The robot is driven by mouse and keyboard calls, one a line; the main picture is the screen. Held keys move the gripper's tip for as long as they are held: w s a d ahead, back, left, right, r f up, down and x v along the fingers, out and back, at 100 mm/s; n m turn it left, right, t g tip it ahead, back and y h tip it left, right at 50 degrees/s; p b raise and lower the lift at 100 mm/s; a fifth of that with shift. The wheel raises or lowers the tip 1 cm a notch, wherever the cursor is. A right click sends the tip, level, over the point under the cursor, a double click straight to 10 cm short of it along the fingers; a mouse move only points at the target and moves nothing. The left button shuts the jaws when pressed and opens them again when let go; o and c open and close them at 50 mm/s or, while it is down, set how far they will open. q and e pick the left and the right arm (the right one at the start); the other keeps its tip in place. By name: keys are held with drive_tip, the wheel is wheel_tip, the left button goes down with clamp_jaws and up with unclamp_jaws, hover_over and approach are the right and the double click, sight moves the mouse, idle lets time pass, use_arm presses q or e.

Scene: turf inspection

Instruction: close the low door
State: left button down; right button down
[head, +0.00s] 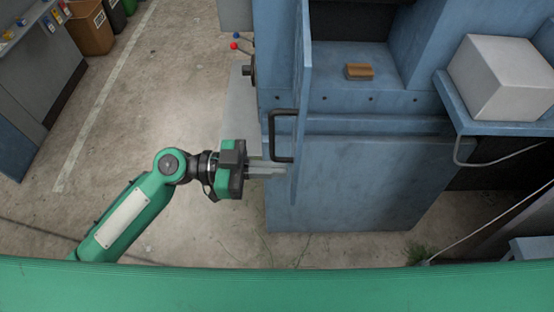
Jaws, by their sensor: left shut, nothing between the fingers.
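The blue low door (302,100) stands open from the blue cabinet and shows almost edge-on, a narrow upright panel. Its black bar handle (283,136) is on the left face, near the lower end of the panel in the picture. My left gripper (268,170) is shut and empty. Its fingers point right, just below the handle, close to the door's left face; I cannot tell whether they touch it. My right gripper is not in view.
A brown block (359,72) lies on the cabinet's ledge inside the opening. A pale box (503,77) sits on a blue side shelf (475,122) at right. The concrete floor at left is clear.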

use_arm(q)
drive_tip(key=shift+d, duration=0.5)
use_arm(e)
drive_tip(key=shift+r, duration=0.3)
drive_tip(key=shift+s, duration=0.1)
